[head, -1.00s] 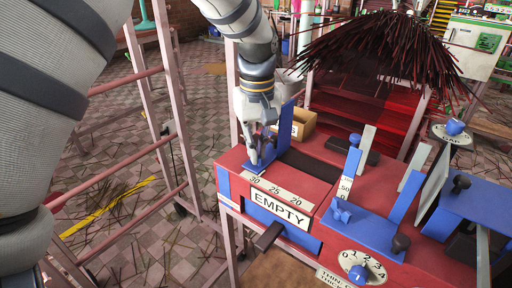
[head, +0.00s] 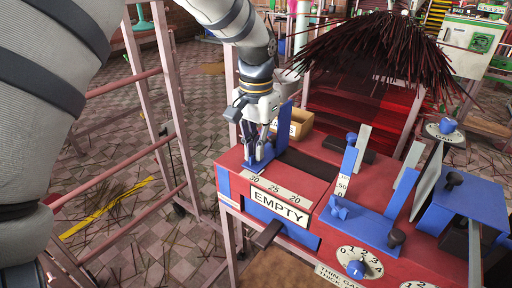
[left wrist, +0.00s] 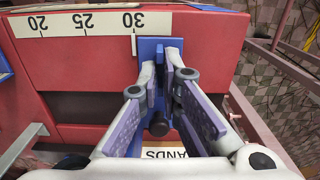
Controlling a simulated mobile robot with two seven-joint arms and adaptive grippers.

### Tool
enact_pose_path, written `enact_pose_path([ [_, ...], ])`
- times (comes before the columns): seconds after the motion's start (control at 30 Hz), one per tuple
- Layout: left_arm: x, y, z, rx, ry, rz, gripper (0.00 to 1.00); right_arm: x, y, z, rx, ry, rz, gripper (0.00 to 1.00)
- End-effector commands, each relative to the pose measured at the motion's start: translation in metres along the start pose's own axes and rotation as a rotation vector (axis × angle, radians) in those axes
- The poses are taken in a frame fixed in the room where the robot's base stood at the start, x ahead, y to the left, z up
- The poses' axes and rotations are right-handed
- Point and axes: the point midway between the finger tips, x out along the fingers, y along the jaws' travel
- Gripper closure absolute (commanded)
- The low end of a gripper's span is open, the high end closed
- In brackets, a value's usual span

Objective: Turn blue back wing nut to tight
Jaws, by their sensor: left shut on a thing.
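The blue back bracket (head: 285,122) stands on the red machine top at the 30 end of the scale (head: 275,194). My left gripper (head: 258,160) points down in front of its upright plate, fingers low at its base. In the left wrist view my left gripper (left wrist: 161,75) is shut on a small blue piece, apparently the back wing nut, whose shape is mostly hidden by the fingers. The blue bracket base (left wrist: 150,45) shows around the fingertips, by the 30 mark. A dark knob (left wrist: 158,125) sits between the fingers nearer the palm.
A small tan box (head: 298,124) stands just behind the back bracket. A pink rack (head: 150,100) stands left, and a bundle of dark sticks (head: 375,45) behind.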

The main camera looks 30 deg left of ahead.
Motion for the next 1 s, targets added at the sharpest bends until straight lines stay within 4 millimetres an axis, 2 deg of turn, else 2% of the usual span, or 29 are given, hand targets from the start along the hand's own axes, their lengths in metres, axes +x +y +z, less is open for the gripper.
enact_pose_path([
  [1.0,0.0005,0.0004,0.0001,0.961,0.000,0.003,1.00,0.0001,0.0000,0.0001,0.000,0.000,0.000,0.62],
])
